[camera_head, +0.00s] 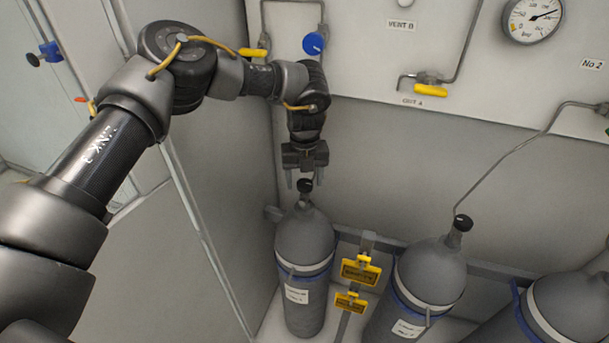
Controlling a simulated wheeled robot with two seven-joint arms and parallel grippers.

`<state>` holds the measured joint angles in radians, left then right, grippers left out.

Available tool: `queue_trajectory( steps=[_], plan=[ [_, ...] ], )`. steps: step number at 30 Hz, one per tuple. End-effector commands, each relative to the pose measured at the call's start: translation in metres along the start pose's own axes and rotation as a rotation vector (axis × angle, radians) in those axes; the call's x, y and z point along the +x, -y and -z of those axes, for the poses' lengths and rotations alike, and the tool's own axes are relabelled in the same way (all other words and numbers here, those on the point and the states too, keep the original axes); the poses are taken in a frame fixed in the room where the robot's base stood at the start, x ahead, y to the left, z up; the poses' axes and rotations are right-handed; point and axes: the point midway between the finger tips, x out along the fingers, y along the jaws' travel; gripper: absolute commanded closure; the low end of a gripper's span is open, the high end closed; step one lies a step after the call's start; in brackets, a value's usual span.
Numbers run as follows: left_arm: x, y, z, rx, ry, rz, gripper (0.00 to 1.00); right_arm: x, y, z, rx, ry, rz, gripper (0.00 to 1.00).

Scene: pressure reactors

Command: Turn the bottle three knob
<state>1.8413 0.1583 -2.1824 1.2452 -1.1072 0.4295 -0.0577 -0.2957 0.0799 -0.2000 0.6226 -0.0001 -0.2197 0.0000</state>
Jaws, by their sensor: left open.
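Several grey gas bottles stand in a row along the wall in the head view. The left bottle (304,246) has a black knob (305,186) on top and a white label. The middle bottle (431,275) has a black knob (462,222) with a thin pipe running up from it. The right bottle (572,305) is cut off by the frame edge and its top is not in view. I cannot tell which is bottle three. My left gripper (305,184) points down over the left bottle's knob, open, with its fingertips close to the knob. My right gripper is not in view.
A blue knob (314,43), a yellow valve handle (431,91) and a pressure gauge (533,17) are on the panel above. Yellow tags (361,270) hang on the rail between the left and middle bottles. A grey side wall (222,150) stands close on the left.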

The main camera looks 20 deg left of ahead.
Motion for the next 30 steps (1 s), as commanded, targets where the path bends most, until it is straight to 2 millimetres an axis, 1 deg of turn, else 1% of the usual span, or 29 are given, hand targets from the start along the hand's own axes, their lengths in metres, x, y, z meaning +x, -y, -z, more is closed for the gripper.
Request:
queue_trajectory(
  steps=[8, 11, 18, 19, 26, 30],
  plan=[
    [0.0021, 0.0003, -0.0001, 0.000, 0.001, 0.000, 0.39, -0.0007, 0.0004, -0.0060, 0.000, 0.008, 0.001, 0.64],
    [0.0020, 0.0004, -0.0001, 0.001, 0.001, 0.000, 0.49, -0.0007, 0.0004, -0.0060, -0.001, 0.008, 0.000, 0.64],
    [0.0018, 0.0004, -0.0001, 0.001, 0.001, 0.000, 0.81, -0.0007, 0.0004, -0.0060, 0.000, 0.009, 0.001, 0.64],
    [0.0018, 0.0004, -0.0001, 0.001, 0.001, 0.000, 0.83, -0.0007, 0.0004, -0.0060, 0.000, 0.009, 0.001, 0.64],
    [0.0017, 0.0004, -0.0002, 0.021, 0.000, 0.000, 0.83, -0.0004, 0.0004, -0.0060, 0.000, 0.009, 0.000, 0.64],
    [0.0016, 0.0007, -0.0004, 0.072, 0.000, 0.002, 0.83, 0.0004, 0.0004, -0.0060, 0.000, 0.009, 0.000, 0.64]
  ],
)
